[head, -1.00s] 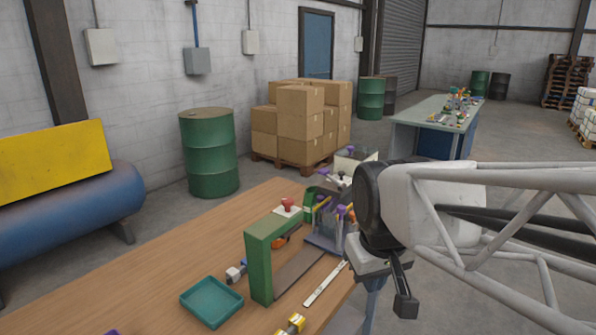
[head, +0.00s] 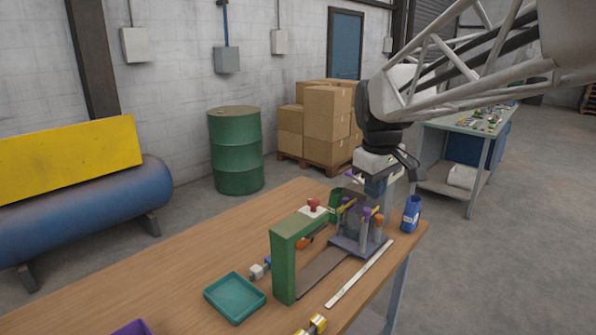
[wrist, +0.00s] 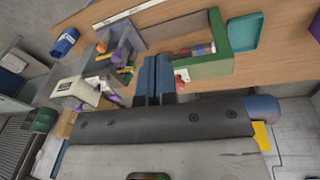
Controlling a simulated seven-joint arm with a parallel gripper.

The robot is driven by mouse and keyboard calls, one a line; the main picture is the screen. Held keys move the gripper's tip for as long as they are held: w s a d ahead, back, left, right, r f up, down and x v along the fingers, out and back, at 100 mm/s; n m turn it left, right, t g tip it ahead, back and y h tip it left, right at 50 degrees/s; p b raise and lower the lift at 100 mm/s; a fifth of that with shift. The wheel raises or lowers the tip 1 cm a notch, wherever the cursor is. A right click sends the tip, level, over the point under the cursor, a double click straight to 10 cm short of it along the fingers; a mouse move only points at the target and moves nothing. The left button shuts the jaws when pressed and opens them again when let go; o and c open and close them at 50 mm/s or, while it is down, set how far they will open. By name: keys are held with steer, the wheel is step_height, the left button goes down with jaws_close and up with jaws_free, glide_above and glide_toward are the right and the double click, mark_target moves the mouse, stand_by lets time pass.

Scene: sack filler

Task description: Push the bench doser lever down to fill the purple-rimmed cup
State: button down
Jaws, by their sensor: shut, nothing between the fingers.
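My gripper (head: 376,190) hangs above the far right part of the wooden bench, over a grey rack with purple and orange knobs (head: 360,238). In the wrist view its two blue fingers (wrist: 153,78) are together with nothing between them. A pale box-shaped device (wrist: 76,92) with purple parts lies left of the fingers there; it may be the bench doser, mostly hidden behind my gripper in the head view. I cannot make out its lever clearly. I cannot pick out the purple-rimmed cup for certain.
A blue container (head: 411,214) stands at the bench's right edge. The bench's left part (head: 190,265) is mostly clear.

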steer(key=w+d+r+n+g, duration=0.1)
steer(key=w+n, duration=0.4)
steer(key=w, duration=1.4)
steer(key=n, duration=0.4)
glide_toward(350, 171)
steer(key=shift+w+a+g+h, duration=0.1)
steer(key=shift+a+g+h, duration=0.05)
steer(key=shift+g+h, duration=0.2)
steer(key=shift+w+f+n, duration=0.1)
steer(key=shift+n, duration=0.2)
steer(key=shift+f, duration=0.15)
steer(key=shift+d+f, duration=0.2)
steer(key=shift+f, duration=1.45)
steer(key=shift+d+f, duration=0.15)
steer(key=shift+f, duration=1.55)
steer(key=shift+f, duration=0.15)
